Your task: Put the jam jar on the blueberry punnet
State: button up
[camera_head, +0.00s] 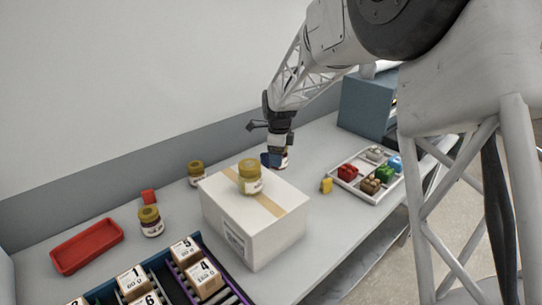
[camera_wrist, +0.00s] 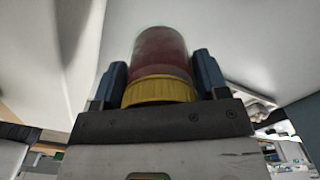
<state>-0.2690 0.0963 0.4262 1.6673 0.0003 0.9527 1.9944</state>
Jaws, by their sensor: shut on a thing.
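My gripper (camera_head: 275,159) is shut on a jam jar (camera_wrist: 160,65), with one blue finger on each side of it. In the wrist view the jar has a yellow lid at the gripper's base and a dark red body pointing outward. In the head view the jar is mostly hidden by the gripper, behind the carton. A small blue block-like item (camera_head: 396,163) in the white tray may be the blueberry punnet; it is too small to be sure. The gripper is left of that tray, apart from it.
A carton (camera_head: 240,235) carries another yellow-lidded jar (camera_head: 250,178). Two more jars (camera_head: 196,173) (camera_head: 151,222) stand left. The white tray (camera_head: 352,184) holds several coloured items. A yellow item (camera_head: 326,186) lies beside it. A red tray (camera_head: 87,246) and numbered boxes (camera_head: 204,278) are front left.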

jog(key=shift+w, duration=0.1)
jog(key=w+a, duration=0.1)
jog(key=w, duration=0.4)
jog(key=w+a+f, duration=0.1)
jog(key=w, duration=0.4)
jog(key=w+a, duration=0.2)
jog(key=w, duration=0.3)
jog(key=shift+w+a+f, duration=0.1)
jog(key=shift+w+f, duration=0.05)
jog(key=shift+f, duration=0.05)
dwell(0.4)
jog(key=shift+f, duration=1.75)
jog(key=shift+f, duration=0.15)
jog(key=o, duration=1.1)
notch_tip(320, 180, up, 12)
jog(key=shift+r, duration=0.15)
